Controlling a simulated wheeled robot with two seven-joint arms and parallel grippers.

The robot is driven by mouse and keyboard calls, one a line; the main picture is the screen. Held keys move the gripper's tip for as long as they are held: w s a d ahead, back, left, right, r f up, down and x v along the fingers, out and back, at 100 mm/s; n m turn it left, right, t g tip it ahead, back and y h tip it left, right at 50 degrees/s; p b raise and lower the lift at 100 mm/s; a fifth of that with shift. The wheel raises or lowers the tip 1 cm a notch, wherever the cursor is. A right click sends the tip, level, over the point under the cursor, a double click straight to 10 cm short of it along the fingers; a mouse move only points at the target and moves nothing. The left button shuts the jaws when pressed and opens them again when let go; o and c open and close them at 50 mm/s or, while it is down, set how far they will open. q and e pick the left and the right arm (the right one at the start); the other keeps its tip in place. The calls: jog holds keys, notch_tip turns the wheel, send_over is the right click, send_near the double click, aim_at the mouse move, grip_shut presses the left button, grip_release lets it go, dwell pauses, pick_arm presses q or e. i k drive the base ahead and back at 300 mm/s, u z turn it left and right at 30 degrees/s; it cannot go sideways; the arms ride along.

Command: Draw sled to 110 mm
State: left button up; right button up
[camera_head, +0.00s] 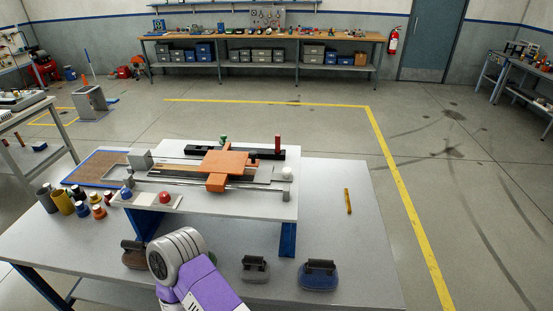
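The sled appears to be the orange cross-shaped carriage (218,182), which sits across the rails of a raised fixture (240,208) on the table. A long metal rod (246,186) runs left to right under its near arm. A grey block (140,159) stands at the left end of the rails. Any millimetre marks are too small to read. One of my arms, purple with a ribbed grey joint, reaches up from the bottom edge in front of the fixture. I cannot tell which arm it is. No gripper fingers show, and nothing of mine visibly touches the sled.
A red post (278,144) and a black bar (184,152) are behind the sled. A red dome (165,197) is on the fixture's front left. Several small cylinders (81,209) stand left. Dark-handled blocks (318,275) lie in front. A yellow stick (348,201) lies right, with clear table around it.

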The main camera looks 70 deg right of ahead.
aim_at(219, 164)
jog(key=k, duration=0.1)
jog(key=z, duration=1.25)
